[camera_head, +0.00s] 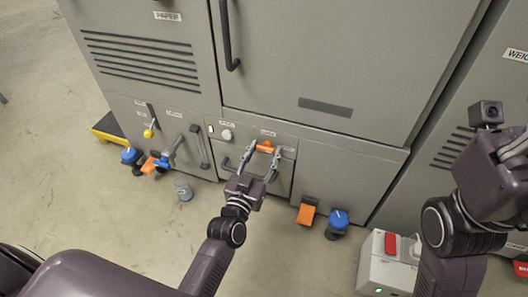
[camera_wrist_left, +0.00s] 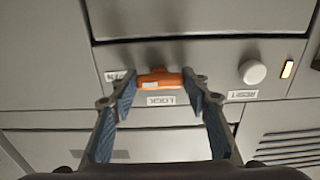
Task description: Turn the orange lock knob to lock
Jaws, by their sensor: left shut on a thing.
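The orange lock knob (camera_head: 265,146) is on the lower grey panel of the machine, below the large door. It also shows in the left wrist view (camera_wrist_left: 160,79) as a short bar lying roughly level, with a pale patch near its left end. Labels reading LOCK (camera_wrist_left: 161,100) and apparently OPEN (camera_wrist_left: 121,76) sit beside it, upside down in that view. My left gripper (camera_head: 265,151) has one fingertip at each end of the knob and is shut on it. My right gripper (camera_head: 514,146) is at the right edge, partly cut off; its fingertips are hidden.
A white round reset knob (camera_head: 226,135) and a lit indicator (camera_wrist_left: 288,69) are beside the lock. A bar handle is just below it. Orange (camera_head: 306,214) and blue (camera_head: 338,220) pedals and a grey switch box (camera_head: 388,262) stand on the floor.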

